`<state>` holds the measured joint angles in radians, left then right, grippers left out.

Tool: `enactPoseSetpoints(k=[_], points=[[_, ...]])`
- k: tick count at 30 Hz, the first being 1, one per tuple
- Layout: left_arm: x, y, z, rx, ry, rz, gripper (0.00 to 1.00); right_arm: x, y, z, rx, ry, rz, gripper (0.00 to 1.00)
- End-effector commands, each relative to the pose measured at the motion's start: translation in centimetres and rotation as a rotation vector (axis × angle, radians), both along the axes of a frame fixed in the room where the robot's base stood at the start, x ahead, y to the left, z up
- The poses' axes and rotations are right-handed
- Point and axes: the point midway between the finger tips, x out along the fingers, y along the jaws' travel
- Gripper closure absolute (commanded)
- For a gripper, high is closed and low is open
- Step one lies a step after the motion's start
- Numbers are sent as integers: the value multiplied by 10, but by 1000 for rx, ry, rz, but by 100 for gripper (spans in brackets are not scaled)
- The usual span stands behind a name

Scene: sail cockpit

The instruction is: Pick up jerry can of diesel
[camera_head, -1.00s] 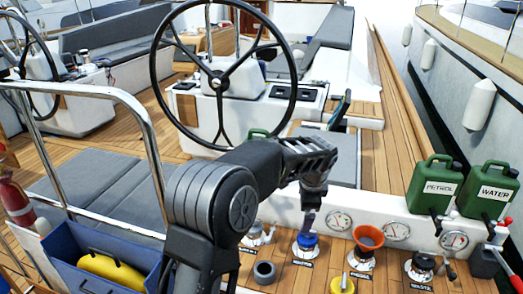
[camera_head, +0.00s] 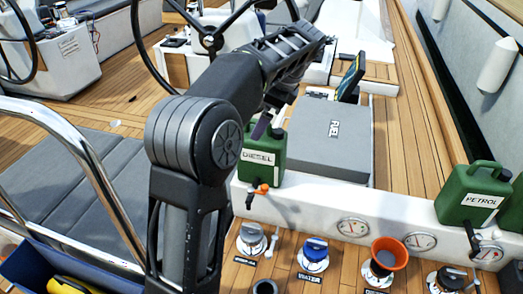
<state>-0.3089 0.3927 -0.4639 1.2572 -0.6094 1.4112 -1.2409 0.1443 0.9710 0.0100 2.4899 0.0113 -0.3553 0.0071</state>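The green jerry can labelled DIESEL (camera_head: 268,174) stands upright at the middle, on or just behind the white ledge, beside the grey cushioned box. An orange-handled tap shows at its lower front. My arm rises from the bottom left of centre and reaches over the can. My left gripper (camera_head: 266,124) is mostly hidden behind my own arm. One dark fingertip shows near the can's top, and I cannot tell whether it touches. The can's handle is hidden. My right gripper is not in view.
A green PETROL can (camera_head: 472,194) stands at the right. An orange funnel (camera_head: 388,256) and a blue WATER cap (camera_head: 315,250) sit at the front. The steering wheel (camera_head: 212,40) is behind my arm. A steel rail (camera_head: 92,170) runs at the left.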

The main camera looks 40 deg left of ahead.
Motion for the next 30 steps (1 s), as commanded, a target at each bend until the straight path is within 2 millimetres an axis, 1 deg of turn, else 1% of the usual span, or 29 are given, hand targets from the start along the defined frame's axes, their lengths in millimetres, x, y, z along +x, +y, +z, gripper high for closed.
enactPoseSetpoints(k=[7,12,15,25,28,30], points=[[0,0,-1,0,0,1,0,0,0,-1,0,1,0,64],[1,7,-18,0,0,1,0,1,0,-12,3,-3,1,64],[1,10,-25,0,0,1,0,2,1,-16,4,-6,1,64],[2,11,-25,0,0,0,0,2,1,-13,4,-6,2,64],[3,14,-30,0,2,1,0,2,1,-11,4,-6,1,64],[5,17,-38,0,3,1,0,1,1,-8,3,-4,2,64]])
